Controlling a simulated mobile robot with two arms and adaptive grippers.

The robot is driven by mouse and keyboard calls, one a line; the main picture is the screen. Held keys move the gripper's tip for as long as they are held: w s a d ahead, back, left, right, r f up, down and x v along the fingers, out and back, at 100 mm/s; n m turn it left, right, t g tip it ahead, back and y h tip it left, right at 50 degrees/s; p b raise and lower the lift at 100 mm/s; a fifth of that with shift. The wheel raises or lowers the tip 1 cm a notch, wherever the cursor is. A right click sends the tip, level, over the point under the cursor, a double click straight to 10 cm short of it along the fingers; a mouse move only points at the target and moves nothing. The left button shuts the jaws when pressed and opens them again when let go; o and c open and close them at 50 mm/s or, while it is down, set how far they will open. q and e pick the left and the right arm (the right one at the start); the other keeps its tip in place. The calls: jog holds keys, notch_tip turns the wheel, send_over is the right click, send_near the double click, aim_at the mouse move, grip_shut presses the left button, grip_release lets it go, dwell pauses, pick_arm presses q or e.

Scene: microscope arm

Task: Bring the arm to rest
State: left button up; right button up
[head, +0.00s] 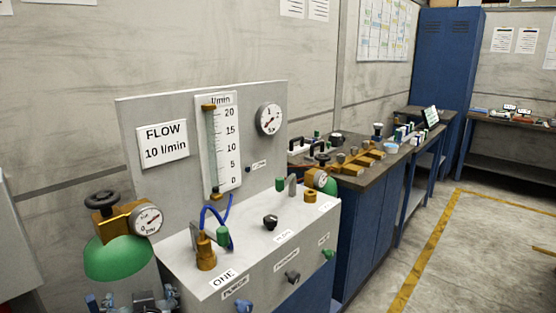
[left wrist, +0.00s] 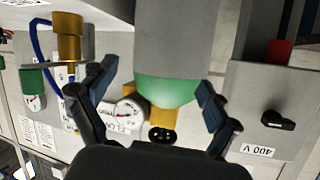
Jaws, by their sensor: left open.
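My left gripper (left wrist: 155,85) is open in the left wrist view, its two dark fingers spread with no object gripped. Beyond the fingers is a grey gas cylinder (left wrist: 175,38) with a green shoulder (left wrist: 168,92), a brass regulator, a round gauge (left wrist: 128,112) and a black hand wheel (left wrist: 161,134). I cannot tell whether a finger touches it. In the head view, parts of my left gripper (head: 131,300) show at the bottom left edge, below the green cylinder shoulder (head: 117,258). No microscope arm is recognisable. My right gripper is not in view.
A grey flow panel (head: 270,187) stands right of the cylinder, with a flow tube, gauge (head: 270,119), knobs and blue hose (head: 214,213). In the left wrist view, a grey box labelled 400 V (left wrist: 258,105) is at right. Benches continue behind; the floor (head: 480,255) at right is clear.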

pick_arm(q)
jog(key=s+d+f+m+g+h, duration=0.1)
jog(key=s+f+m+g+h, duration=0.1)
jog(key=s+f, duration=0.45)
jog(key=s+d+f+m+g+h, duration=0.2)
jog(key=s+f+h, duration=0.15)
jog(key=f, duration=0.55)
jog(key=s+d+f+m+g+h, duration=0.1)
jog(key=s+d+f+g, duration=0.1)
jog(key=s+f, duration=0.35)
jog(key=s+d+f+m+g+h, duration=0.1)
jog(key=s+d+f+g+h, duration=0.15)
jog(key=s, duration=0.55)
notch_tip(320, 180, down, 25)
jog(key=s+y+p, duration=0.1)
jog(key=s+p, duration=0.1)
jog(key=s+a+f+g+p, duration=0.1)
jog(key=s+f, duration=0.6)
jog(key=s, duration=0.1)
jog(key=s+a+f+g+p, duration=0.1)
jog(key=s+a+f, duration=0.1)
jog(key=s+f, duration=0.4)
jog(key=shift+s+a+f+m, duration=0.25)
jog(key=shift+s+f+m, duration=0.15)
jog(key=shift+s, duration=0.85)
